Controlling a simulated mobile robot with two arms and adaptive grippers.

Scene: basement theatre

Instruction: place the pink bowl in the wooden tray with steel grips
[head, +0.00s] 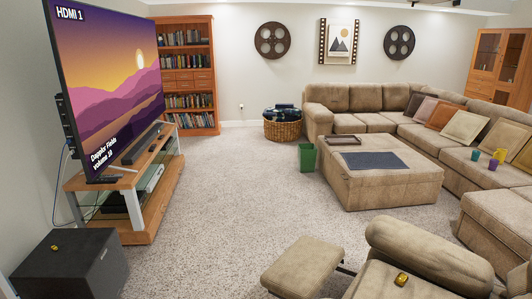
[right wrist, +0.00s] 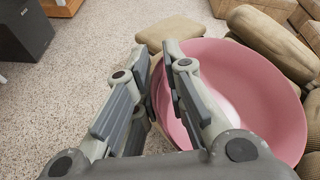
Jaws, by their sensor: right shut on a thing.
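The pink bowl (right wrist: 262,72) shows large in the right wrist view, to the right of my right gripper's fingers. My right gripper (right wrist: 158,58) is shut on the bowl's near left rim. Part of the rim is hidden behind a finger. A brown tray (head: 343,136) lies at the back of the beige ottoman in the head view; it is too small to make out its grips. The bowl and both grippers are out of the head view.
A dark cloth (head: 374,160) lies on the ottoman (head: 395,187) in front of the tray. A green bin (head: 307,158) stands at its left. A recliner (head: 420,255) with footrest (head: 303,266) is in the foreground. Carpet (head: 230,190) is clear in the middle.

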